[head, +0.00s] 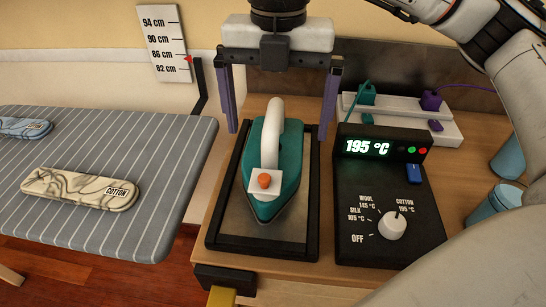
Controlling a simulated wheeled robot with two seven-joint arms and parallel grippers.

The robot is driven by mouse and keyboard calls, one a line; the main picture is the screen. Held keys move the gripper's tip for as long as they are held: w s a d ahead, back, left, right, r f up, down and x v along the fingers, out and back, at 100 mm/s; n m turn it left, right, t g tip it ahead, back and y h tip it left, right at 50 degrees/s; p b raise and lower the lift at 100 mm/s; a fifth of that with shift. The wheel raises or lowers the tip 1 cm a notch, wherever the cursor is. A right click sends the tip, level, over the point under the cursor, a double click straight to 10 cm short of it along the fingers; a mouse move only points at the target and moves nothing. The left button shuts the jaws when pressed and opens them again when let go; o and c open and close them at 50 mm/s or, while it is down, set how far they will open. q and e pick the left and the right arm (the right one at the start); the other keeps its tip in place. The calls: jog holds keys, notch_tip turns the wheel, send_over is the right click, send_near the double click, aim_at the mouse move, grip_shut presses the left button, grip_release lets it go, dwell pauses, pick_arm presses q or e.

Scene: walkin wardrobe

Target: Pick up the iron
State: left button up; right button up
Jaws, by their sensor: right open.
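The iron (285,182) is teal with a white handle and an orange button on a white plate. It rests flat on a dark-framed metal tray (232,226) on the wooden table. My right gripper (276,132) is above the iron, with its two purple fingers spread wide on either side of the handle. The fingers look apart from the iron, and nothing is held. The fingertips appear near the height of the handle, but their exact depth is hard to tell. My left gripper does not show.
A black control box (386,200) reading 195 °C stands right of the tray, its knob (392,225) near COTTON. Behind it is a white power strip (405,118) with plugs. Left is a striped ironing board (95,210) with a COTTON pad (80,189). Blue cups (494,203) stand at right.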

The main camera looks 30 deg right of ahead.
jog(key=f, duration=0.4)
jog(key=shift+w+a+f, duration=0.15)
jog(key=shift+w+f, duration=0.05)
jog(key=shift+w, duration=0.05)
jog(key=shift+c, duration=0.4)
jog(key=c, duration=1.1)
jog(key=shift+w+r, duration=0.1)
jog(key=shift+r, duration=0.05)
jog(key=shift+c, duration=0.4)
